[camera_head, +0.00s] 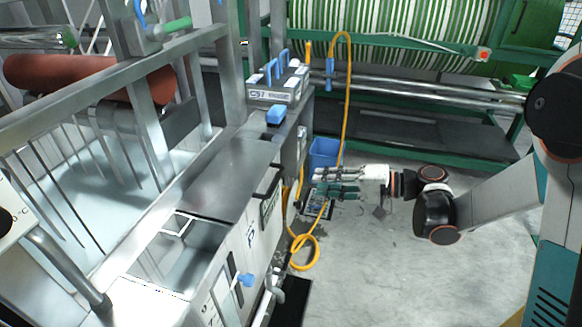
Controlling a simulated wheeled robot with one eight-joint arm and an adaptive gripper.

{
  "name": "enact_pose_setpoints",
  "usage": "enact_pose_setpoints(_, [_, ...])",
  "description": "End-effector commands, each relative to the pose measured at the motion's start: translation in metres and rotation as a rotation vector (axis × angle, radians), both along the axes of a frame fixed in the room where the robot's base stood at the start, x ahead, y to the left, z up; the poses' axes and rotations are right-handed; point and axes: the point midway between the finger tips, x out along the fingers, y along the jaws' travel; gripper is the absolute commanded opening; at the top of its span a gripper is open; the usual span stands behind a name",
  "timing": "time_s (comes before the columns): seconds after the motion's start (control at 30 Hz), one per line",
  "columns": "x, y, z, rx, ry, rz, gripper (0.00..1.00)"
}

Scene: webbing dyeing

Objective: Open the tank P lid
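The tank marked P (251,234) is in the row of steel tanks at the middle left. A flat grey metal lid (222,178) lies over its top and looks shut. A dark handle-like bar (268,181) shows at the lid's right edge. My gripper (318,181) is to the right of the tank's front, over the floor, with its fingers pointing left towards the tank. It looks apart from the lid and holds nothing that I can make out. The gap between its fingers is too small to judge.
An open tank (150,267) with liquid is nearer, with a blue valve handle (246,280) on its front. A yellow hose (304,252) hangs and coils beside the tanks. A blue bin (323,152) stands behind my gripper.

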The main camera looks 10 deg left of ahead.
Motion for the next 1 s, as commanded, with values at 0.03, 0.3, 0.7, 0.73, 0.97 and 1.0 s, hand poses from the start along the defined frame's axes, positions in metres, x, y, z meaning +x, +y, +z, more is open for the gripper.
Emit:
enact_pose_setpoints(0.03, [0.000,0.002,-0.001,0.007,0.000,0.003,0.31])
enact_pose_setpoints(0.3, [0.002,0.033,-0.009,0.009,0.001,0.008,0.31])
enact_pose_setpoints(0.7, [0.008,0.107,-0.025,0.007,0.001,0.006,0.31])
enact_pose_setpoints(0.73, [0.008,0.111,-0.026,0.007,0.000,0.005,0.31])
enact_pose_setpoints(0.97, [0.010,0.132,-0.029,0.007,0.001,0.004,0.31])
enact_pose_setpoints(1.0, [0.010,0.134,-0.029,0.007,0.001,0.004,0.31])
